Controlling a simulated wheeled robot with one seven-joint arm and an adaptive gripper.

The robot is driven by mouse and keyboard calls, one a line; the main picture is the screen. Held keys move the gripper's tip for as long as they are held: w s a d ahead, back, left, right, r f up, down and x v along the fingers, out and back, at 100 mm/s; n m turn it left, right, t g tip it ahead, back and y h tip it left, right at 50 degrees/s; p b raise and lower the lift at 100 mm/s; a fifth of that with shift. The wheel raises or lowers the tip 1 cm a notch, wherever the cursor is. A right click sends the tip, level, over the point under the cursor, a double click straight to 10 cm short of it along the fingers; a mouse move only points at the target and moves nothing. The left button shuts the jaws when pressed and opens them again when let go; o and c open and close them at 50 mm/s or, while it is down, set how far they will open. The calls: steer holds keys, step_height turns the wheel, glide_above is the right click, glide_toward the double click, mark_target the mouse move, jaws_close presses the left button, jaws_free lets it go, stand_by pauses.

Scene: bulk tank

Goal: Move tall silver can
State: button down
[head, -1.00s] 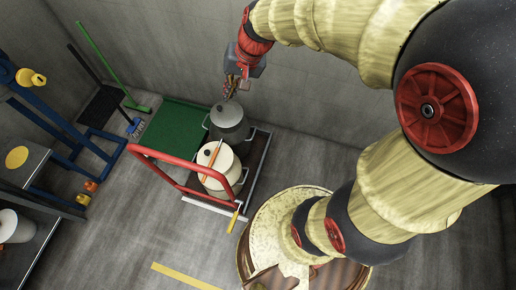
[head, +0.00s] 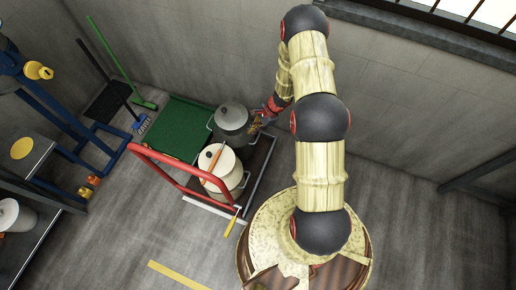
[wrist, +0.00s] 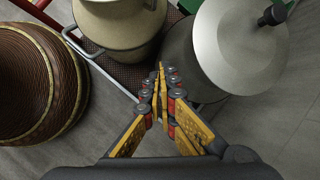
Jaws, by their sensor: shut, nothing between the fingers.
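The tall silver can (head: 232,124) is grey with a domed lid and a dark knob. It stands upright on the far part of a cart with a red handle. In the wrist view the can (wrist: 245,50) fills the upper right. My gripper (head: 257,122) is just to the right of the can in the head view. In the wrist view my gripper (wrist: 160,72) has its yellow fingers closed together and holds nothing. The fingertips are beside the can's lower wall; I cannot tell whether they touch it.
A cream can (head: 228,167) with side handles stands on the cart (head: 262,150) in front of the silver can. The red handle (head: 150,152) rises at the cart's left. A green platform (head: 172,128) lies left of the silver can. Floor to the cart's right is clear.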

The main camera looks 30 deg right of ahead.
steer(key=s+d+f+m, duration=0.1)
steer(key=s+f+m, duration=0.4)
steer(key=f, duration=0.8)
steer(key=w+d+f+m+h, duration=0.3)
steer(key=d+f+m, duration=0.15)
steer(key=d, duration=0.35)
steer(key=w+a+f+b, duration=0.4)
steer(key=w+f+b, duration=0.1)
steer(key=f, duration=0.5)
steer(key=shift+w+a+f+b, duration=0.15)
steer(key=shift+b, duration=0.4)
steer(key=shift+n, duration=0.25)
